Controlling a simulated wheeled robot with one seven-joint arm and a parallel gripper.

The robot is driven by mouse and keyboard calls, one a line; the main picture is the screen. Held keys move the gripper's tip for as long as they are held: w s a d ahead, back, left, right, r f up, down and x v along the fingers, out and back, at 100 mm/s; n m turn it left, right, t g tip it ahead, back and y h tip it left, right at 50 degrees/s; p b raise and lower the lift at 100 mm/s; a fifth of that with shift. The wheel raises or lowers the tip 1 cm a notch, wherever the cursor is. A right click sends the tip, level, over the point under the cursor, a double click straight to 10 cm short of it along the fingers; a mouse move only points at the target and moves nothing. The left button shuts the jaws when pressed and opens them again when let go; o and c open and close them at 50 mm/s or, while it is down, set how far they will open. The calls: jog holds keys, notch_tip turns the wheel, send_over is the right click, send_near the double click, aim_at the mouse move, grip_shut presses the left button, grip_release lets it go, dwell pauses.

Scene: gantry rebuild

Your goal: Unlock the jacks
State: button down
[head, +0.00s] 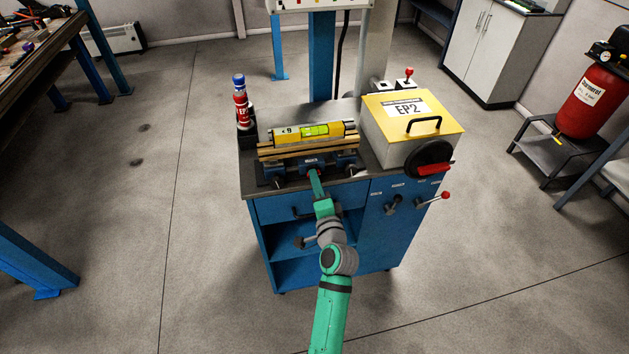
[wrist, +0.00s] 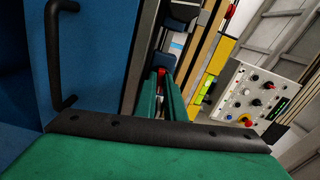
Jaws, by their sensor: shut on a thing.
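The blue jacks (head: 346,161) stand on the dark top of the blue cabinet, under wooden strips (head: 282,153) that carry a yellow level (head: 314,131). A dark blue block of the jacks also shows in the wrist view (wrist: 180,12). My gripper (head: 315,176) reaches the front middle of the jacks, just under a small blue label plate. In the wrist view its green fingers are shut on a small red part (wrist: 161,71). The fingers hide most of this part, so its full shape and setting cannot be told.
A yellow-lidded EP2 box (head: 386,139) with a black handwheel (head: 430,158) stands to the right on the cabinet top. A red and blue bottle (head: 240,98) stands at the left. A drawer handle (wrist: 59,50) is close to my gripper. A control panel (wrist: 250,97) is behind.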

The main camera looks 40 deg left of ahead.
jog(key=n, duration=1.6)
jog(key=shift+w+d, duration=0.3)
dwell(0.3)
jog(key=c, duration=2.1)
grip_release()
jog(key=shift+s+a, duration=0.1)
jog(key=shift+s, duration=0.1)
jog(key=v, duration=1)
jog(key=shift+s+d, duration=0.25)
jog(key=shift+s, duration=0.1)
